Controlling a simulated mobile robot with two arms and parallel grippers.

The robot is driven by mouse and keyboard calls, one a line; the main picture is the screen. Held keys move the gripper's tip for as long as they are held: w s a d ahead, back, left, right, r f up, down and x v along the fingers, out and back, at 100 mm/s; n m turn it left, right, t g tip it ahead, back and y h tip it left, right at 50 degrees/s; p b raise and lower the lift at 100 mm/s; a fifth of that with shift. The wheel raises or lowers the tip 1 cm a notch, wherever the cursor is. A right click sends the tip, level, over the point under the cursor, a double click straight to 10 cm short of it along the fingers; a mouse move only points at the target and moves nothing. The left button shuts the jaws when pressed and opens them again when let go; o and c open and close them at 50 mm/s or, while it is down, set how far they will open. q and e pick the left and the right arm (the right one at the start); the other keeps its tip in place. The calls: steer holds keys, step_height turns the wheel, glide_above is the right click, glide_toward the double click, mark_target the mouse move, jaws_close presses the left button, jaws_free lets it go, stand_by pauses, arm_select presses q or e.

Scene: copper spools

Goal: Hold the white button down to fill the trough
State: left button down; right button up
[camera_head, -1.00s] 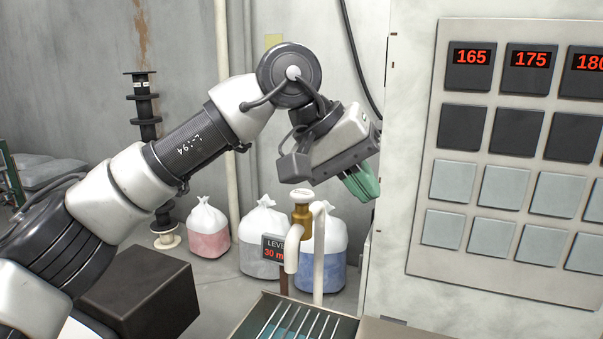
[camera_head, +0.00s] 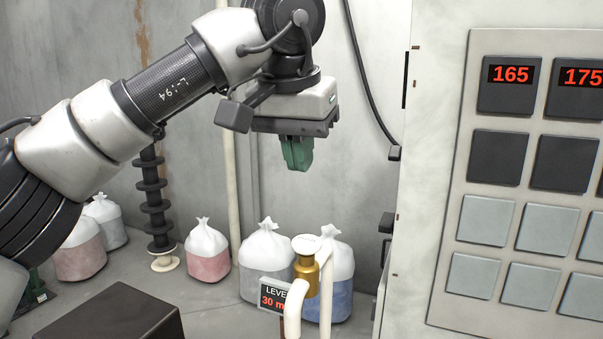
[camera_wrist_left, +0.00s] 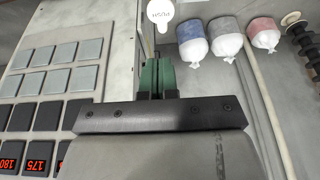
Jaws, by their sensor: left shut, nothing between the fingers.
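The white button (camera_head: 306,243) is the round cap on top of a brass valve (camera_head: 306,272), beside a white pipe with a spout. In the left wrist view the white button (camera_wrist_left: 160,12) shows at the top edge, with lettering on it. My left gripper (camera_head: 297,166) points down with its green fingers shut and empty. It is above the button in the head view and apart from it. In the left wrist view the green fingers (camera_wrist_left: 156,62) are together, below the button in the picture. The trough is out of view. My right gripper is not in view.
A level display (camera_head: 274,297) reading 30 stands left of the valve. Tied bags (camera_head: 265,255) stand behind it. A large panel cabinet (camera_head: 430,170) with square buttons is on the right. A dark box (camera_head: 110,320) is at lower left.

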arm_select(q)
glide_above(306, 244)
steer(key=s, duration=0.1)
step_height(306, 244, down, 5)
steer(key=shift+a+f+p, duration=0.15)
steer(key=shift+f+p, duration=0.05)
steer(key=shift+p, duration=0.15)
steer(key=x, duration=0.1)
steer(key=p+x, duration=0.1)
steer(key=x, duration=0.3)
steer(key=shift+s+a+f, duration=0.1)
steer(key=shift+s+f, duration=0.05)
steer(key=shift+f, duration=0.65)
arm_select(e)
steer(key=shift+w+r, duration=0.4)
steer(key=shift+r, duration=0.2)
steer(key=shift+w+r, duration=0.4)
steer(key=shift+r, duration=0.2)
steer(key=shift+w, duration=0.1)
arm_select(q)
steer(key=shift+f+b, duration=0.35)
steer(key=shift+f, duration=0.6)
steer(key=shift+s, duration=0.1)
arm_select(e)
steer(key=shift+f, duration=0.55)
arm_select(q)
steer(key=shift+s+f, duration=0.1)
steer(key=shift+f, duration=0.1)
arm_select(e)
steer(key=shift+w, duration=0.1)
